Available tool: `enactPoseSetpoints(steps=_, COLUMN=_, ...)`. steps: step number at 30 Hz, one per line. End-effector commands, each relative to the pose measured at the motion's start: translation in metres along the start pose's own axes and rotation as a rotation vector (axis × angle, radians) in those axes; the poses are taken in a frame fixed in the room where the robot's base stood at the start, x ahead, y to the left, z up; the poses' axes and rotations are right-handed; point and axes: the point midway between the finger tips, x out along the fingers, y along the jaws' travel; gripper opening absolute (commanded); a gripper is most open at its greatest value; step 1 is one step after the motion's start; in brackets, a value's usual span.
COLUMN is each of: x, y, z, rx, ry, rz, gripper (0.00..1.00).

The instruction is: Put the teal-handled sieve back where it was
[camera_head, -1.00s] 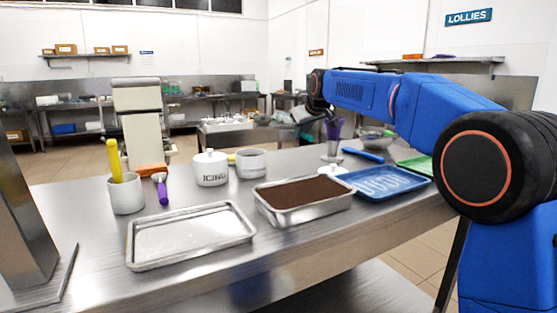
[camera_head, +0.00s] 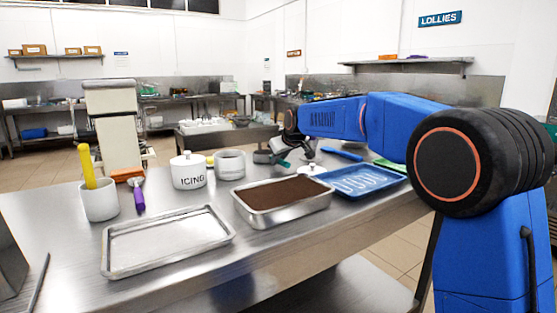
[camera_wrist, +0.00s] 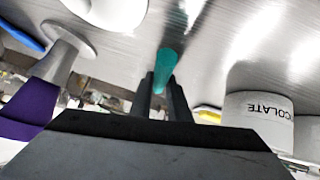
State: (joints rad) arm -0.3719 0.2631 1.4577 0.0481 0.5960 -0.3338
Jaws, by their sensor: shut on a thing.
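The teal-handled sieve shows in the wrist view as a teal handle (camera_wrist: 166,66) between my gripper's fingers (camera_wrist: 164,92). The gripper is shut on this handle. The sieve's mesh end cannot be made out. In the head view, my gripper (camera_head: 277,155) hangs over the far side of the steel table, behind the pan of brown filling. A small bit of the teal handle (camera_head: 283,163) shows there. I cannot tell whether the sieve touches the table.
A jar lettered "COLATE" (camera_wrist: 258,112) stands right of the gripper in the wrist view; a purple item (camera_wrist: 30,105) is left. In the head view are the ICING jar (camera_head: 189,172), brown-filled pan (camera_head: 285,216), blue tray (camera_head: 366,181) and empty metal tray (camera_head: 168,267).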

Motion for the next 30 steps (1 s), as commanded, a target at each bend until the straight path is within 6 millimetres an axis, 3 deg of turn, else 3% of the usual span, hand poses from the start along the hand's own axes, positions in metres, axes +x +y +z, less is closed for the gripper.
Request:
enactPoseSetpoints(steps=6, x=0.002, y=-0.001, z=0.002, rx=0.000, ry=0.000, rz=0.000, gripper=0.00)
enactPoseSetpoints(steps=7, x=0.002, y=-0.001, z=0.002, rx=0.000, ry=-0.001, rz=0.000, gripper=0.21)
enactPoseSetpoints(steps=9, x=0.002, y=-0.001, z=0.002, rx=0.000, ry=0.000, rz=0.000, gripper=0.35)
enactPoseSetpoints(steps=20, x=-0.001, y=0.000, z=-0.001, rx=0.000, ry=0.000, rz=0.000, gripper=0.35)
enactPoseSetpoints(steps=25, x=-0.021, y=0.000, z=-0.001, rx=0.000, ry=0.001, rz=0.000, gripper=0.35)
enactPoseSetpoints(steps=30, x=-0.054, y=0.000, z=-0.001, rx=0.000, ry=0.002, rz=0.001, gripper=0.35)
